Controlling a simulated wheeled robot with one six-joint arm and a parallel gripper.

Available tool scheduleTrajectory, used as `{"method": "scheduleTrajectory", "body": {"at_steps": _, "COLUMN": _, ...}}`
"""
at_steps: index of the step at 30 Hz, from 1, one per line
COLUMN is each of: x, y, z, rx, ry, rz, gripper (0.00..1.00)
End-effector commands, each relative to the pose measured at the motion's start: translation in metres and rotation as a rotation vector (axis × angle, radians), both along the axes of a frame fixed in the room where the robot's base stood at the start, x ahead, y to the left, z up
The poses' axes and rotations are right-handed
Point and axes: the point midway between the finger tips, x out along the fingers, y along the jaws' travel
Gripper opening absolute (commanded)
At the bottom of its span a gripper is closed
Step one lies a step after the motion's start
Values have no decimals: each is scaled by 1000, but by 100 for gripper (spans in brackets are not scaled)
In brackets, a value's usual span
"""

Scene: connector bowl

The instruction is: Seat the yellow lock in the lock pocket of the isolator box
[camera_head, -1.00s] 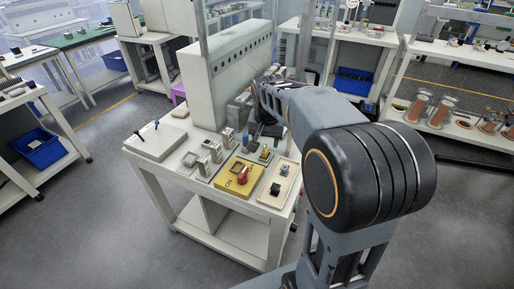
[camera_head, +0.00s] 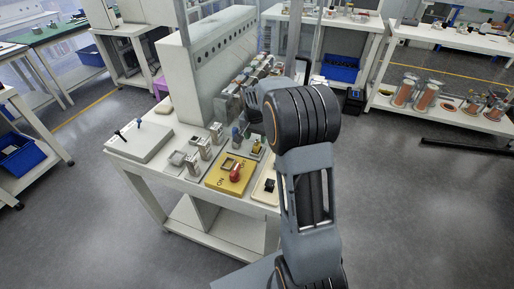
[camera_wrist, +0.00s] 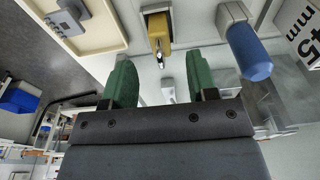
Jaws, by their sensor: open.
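The yellow lock (camera_head: 257,149) stands on a grey plate on the white bench, behind the isolator box. In the wrist view the yellow lock (camera_wrist: 159,32) shows with its metal shackle, ahead of my gripper (camera_wrist: 160,82) and roughly in line with the gap between its green fingers. The fingers are apart and hold nothing. The yellow isolator box (camera_head: 222,181) has a red knob and "ON" lettering; a square frame (camera_head: 232,163) on its top may be the lock pocket. My arm hides the gripper in the head view.
A blue-handled piece (camera_wrist: 248,52) stands right of the lock in the wrist view. A cream tray (camera_wrist: 112,40) with a dark part lies to the left. Several metal blocks (camera_head: 205,148) stand left of the box. A tall panel (camera_head: 195,80) rises behind.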

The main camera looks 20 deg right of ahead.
Motion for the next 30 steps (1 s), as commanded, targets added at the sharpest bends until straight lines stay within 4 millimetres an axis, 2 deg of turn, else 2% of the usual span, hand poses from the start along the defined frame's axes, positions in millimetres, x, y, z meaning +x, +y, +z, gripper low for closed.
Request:
{"method": "scheduleTrajectory", "body": {"at_steps": 12, "x": 5, "y": -5, "z": -47, "rx": 0, "ry": 3, "rz": -1, "gripper": 53}}
{"method": "scheduleTrajectory", "body": {"at_steps": 22, "x": 5, "y": -5, "z": -52, "rx": 0, "ry": 1, "rz": -1, "gripper": 53}}
{"method": "scheduleTrajectory", "body": {"at_steps": 30, "x": 5, "y": -5, "z": -51, "rx": 1, "ry": 1, "rz": -1, "gripper": 27}}
